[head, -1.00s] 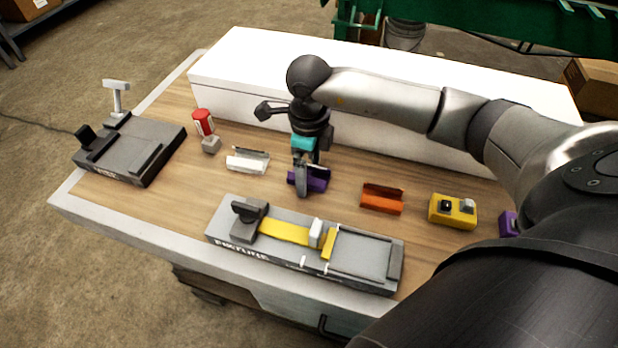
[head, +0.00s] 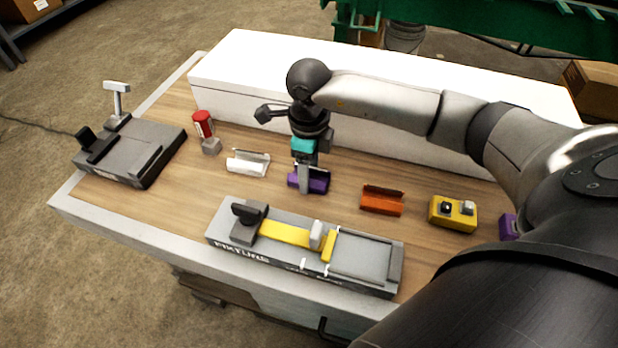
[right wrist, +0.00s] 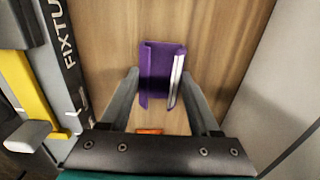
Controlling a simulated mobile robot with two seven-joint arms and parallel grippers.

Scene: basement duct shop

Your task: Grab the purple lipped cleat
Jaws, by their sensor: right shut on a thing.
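The purple lipped cleat (head: 320,184) lies on the wooden bench top between the white and orange cleats. It also shows in the right wrist view (right wrist: 157,72), as a purple channel with a pale strip along one side. My right gripper (head: 304,188) points down over the cleat. In the right wrist view the gripper (right wrist: 162,86) has one finger on each side of the cleat, shut on it. The cleat still appears to be at bench level. Its middle is partly hidden by a finger in the head view. My left gripper is not in view.
A white cleat (head: 247,166) lies to the left and an orange cleat (head: 381,203) to the right. The grey fixture (head: 362,257) stands in front. A long white box (head: 240,70) runs behind. A yellow button box (head: 452,221) sits farther right.

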